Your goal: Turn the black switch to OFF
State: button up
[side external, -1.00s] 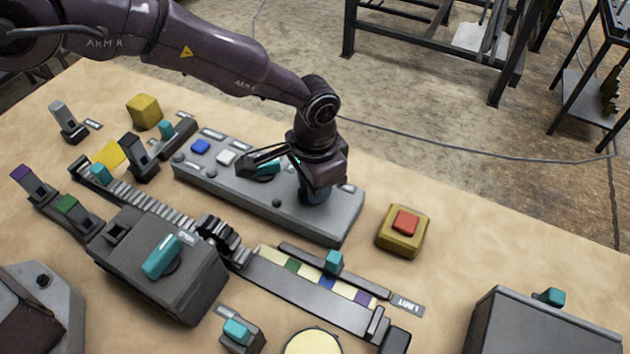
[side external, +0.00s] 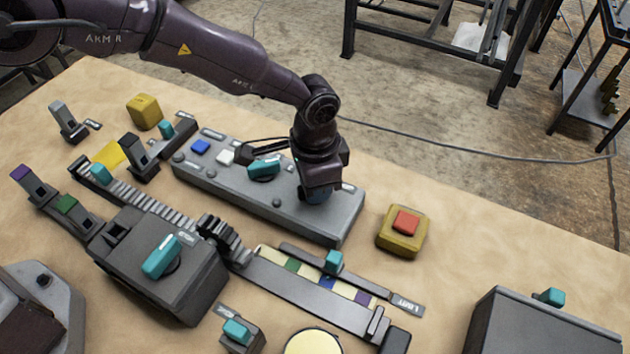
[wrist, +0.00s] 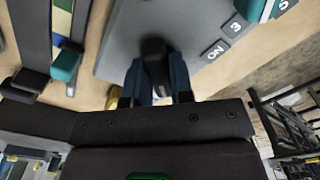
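The black switch (wrist: 155,52) stands on the grey control panel (wrist: 120,45) in the wrist view, with an ON label (wrist: 213,51) to its right. No OFF label is readable. My gripper (wrist: 158,82) has its dark blue fingers on both sides of the switch, with no clear gap, so it looks shut on it. In the side view my gripper (side external: 316,194) is low over the right part of the panel (side external: 235,199) and hides the switch. The switch's exact setting cannot be read.
A teal knob (side external: 264,168), a white button (side external: 226,157) and a blue button (side external: 200,146) sit left of my gripper on the panel. A red button on a yellow base (side external: 402,241) is to the right. A slider track (side external: 310,292) lies in front.

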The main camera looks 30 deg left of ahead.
jog(key=o, duration=0.4)
jog(key=shift+c, duration=0.2)
notch_tip(320, 180, up, 13)
dwell(0.6)
jog(key=s+a+r+n+t, duration=0.2)
jog(key=s+a+r, duration=0.3)
jog(key=s+a, duration=0.3)
jog(key=s+a+r+n+t, duration=0.1)
jog(key=s+a+r+n, duration=0.3)
jog(key=a, duration=0.7)
jog(key=s+a+r+n+t, duration=0.2)
jog(key=s+a+r+n, duration=0.1)
jog(key=s+a+r, duration=0.5)
jog(key=s+a, duration=0.2)
jog(key=s, duration=0.1)
jog(key=shift+s+t, duration=0.3)
